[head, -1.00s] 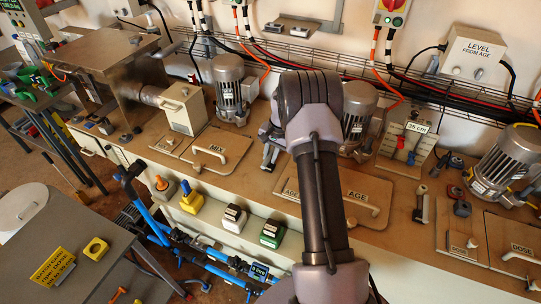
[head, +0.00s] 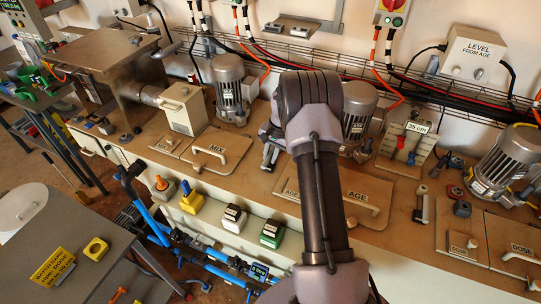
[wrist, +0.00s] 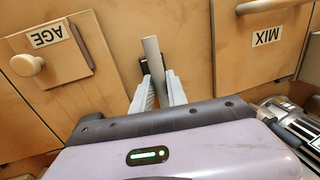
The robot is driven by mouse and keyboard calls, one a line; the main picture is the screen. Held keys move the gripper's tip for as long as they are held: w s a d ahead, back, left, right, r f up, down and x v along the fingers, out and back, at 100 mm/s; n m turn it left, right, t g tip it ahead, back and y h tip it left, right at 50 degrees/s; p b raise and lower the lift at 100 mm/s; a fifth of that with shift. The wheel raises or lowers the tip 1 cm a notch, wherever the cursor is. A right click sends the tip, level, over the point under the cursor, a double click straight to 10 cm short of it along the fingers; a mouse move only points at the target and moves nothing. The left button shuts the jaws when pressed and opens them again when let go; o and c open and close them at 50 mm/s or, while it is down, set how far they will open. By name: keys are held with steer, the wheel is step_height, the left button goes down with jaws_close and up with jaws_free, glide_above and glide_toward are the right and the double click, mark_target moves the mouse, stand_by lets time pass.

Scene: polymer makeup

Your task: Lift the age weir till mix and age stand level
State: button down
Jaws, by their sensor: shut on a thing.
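In the wrist view a plain grey upright rod (wrist: 152,52), which I take for the age weir's handle, stands in a dark slot between the lids labelled AGE and MIX. My gripper (wrist: 155,88) is shut on it, one pale finger on each side. In the head view my gripper (head: 270,156) is between the MIX lid (head: 222,152) and the AGE lid (head: 372,190); my arm hides part of the AGE side, and the rod is hard to make out. The liquid levels under the lids are hidden.
A small AGE plate with a round knob (wrist: 27,64) lies beside the rod. Motors (head: 229,88) stand behind the lids. A panel marked 35 cm (head: 416,127) with red and blue pieces is right of my arm. A LEVEL FROM AGE box (head: 474,58) hangs on the wall.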

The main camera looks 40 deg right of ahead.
step_height(320, 180, up, 9)
steer(key=p, duration=0.4)
steer(key=shift+r+p, duration=0.2)
steer(key=shift+p, duration=0.2)
steer(key=shift+f, duration=0.1)
steer(key=c, duration=1.3)
jaws_free()
steer(key=s+r+p, duration=0.1)
steer(key=r, duration=0.4)
steer(key=s+d+r+p, duration=0.1)
steer(key=r, duration=0.5)
steer(key=s+r+p, duration=0.1)
steer(key=r, duration=0.5)
steer(key=shift+d, duration=0.35)
